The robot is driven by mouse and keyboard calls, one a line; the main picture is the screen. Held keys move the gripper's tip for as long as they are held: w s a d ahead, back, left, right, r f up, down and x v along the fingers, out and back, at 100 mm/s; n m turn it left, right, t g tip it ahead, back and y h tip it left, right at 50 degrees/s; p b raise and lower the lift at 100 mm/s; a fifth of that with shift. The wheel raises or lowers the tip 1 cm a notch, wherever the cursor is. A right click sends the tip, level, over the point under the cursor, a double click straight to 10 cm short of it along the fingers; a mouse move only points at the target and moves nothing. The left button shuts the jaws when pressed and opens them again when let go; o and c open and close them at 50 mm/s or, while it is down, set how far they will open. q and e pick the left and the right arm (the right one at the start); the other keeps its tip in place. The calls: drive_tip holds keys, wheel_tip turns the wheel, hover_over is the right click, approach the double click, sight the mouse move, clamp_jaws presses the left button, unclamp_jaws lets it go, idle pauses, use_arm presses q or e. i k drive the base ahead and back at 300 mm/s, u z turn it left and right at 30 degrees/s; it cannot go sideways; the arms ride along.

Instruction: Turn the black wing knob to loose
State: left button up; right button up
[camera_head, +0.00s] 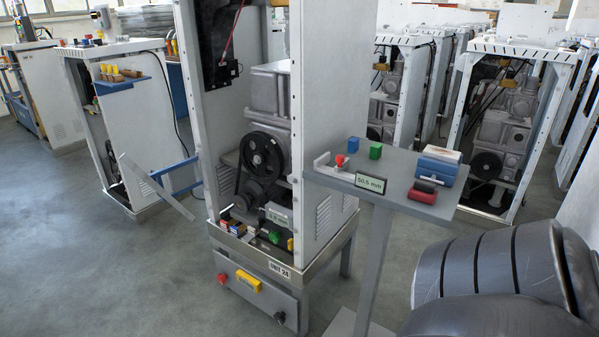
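A small black knob (280,317) sits low on the right of the grey box under the dispenser frame marked "UNIT 24" (279,270). It looks like the wing knob, but it is too small to tell which way its wings point. A red button (222,278) and a yellow part (248,281) sit to its left on the same box. A grey ribbed part of my own arm fills the lower right corner. Neither gripper shows in this view, and nothing is seen touching the knob.
A grey side table (404,168) on a post stands right of the frame, bearing blocks and a "50.5 mm" sign (370,183). A blue bar (174,167) sticks out on the left. Other dispenser frames (512,125) stand behind. The floor at front left is clear.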

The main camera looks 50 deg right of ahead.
sight(261, 222)
drive_tip(key=z, duration=0.75)
drive_tip(key=i, duration=1.1)
drive_tip(key=z, duration=1.05)
drive_tip(key=i, duration=0.2)
drive_tip(key=u, duration=2.55)
drive_tip(key=i, duration=2.1)
drive_tip(key=z, duration=3.4)
drive_tip(key=i, duration=0.45)
drive_tip(key=u, duration=0.1)
